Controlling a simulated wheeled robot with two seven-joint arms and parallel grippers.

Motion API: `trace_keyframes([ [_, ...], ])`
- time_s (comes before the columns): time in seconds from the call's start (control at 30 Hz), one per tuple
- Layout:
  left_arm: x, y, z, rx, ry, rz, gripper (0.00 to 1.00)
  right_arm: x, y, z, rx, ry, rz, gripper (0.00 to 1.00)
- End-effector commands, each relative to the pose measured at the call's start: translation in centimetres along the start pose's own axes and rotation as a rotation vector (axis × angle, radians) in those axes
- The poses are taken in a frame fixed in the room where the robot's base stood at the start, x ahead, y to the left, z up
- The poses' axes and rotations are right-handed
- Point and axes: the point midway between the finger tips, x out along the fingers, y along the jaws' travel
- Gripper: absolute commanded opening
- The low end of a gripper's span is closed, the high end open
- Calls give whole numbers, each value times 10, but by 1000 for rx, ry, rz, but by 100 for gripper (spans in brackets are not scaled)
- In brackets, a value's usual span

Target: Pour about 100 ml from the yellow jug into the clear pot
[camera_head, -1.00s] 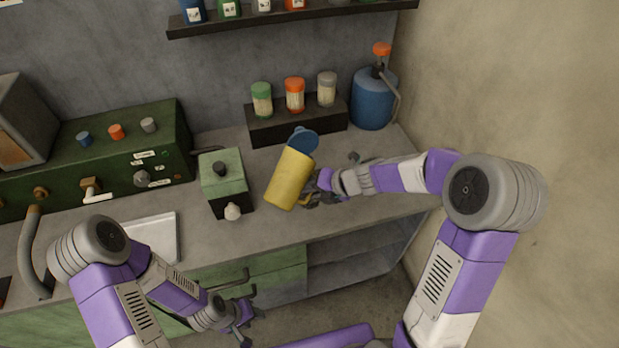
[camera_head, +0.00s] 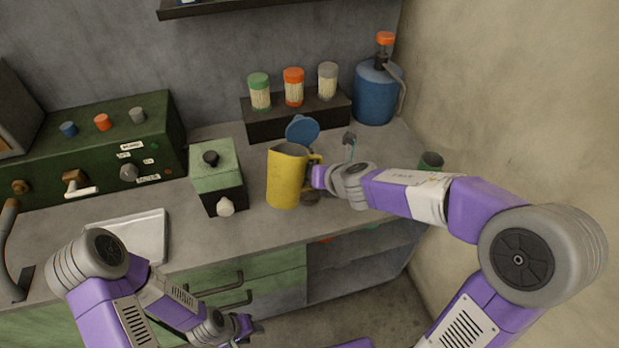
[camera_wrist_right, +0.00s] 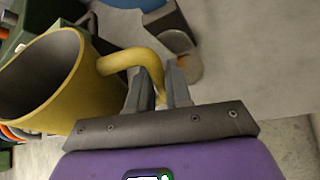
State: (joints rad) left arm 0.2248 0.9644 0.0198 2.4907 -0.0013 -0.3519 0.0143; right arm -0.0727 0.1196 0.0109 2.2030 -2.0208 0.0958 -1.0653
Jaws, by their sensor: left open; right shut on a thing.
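The yellow jug (camera_head: 287,180) is close to upright over the middle of the counter; I cannot tell whether its base touches. In the right wrist view its open mouth and handle (camera_wrist_right: 130,60) show, with no liquid visible inside. My right gripper (camera_wrist_right: 160,82) is shut on the handle, at the jug's right side in the head view. I cannot make out the clear pot in either view; it may be hidden behind the jug or arm. My left gripper (camera_head: 243,328) is open and empty, low in front of the drawers.
A blue disc (camera_head: 302,130) is just behind the jug. A green box (camera_head: 217,175) with a pale knob stands left of it. A dark block (camera_head: 296,115) holds three capped jars behind. A blue canister (camera_head: 376,95) stands back right. The counter's front edge is close.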

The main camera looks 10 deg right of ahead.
Motion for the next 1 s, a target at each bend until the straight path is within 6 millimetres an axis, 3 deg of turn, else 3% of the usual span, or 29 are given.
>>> trace_keyframes([
  [0.03, 10, -4, 0, 0, 0, 0, 43, 2, 1, -2, -19, -21, -5, 0],
  [0.77, 83, -31, -4, 0, 0, 0, 43, 6, 4, -12, -249, -252, -106, 0],
  [1.0, 74, -28, -3, 0, 0, 0, 43, 4, 6, -10, -289, -291, -127, 0],
])
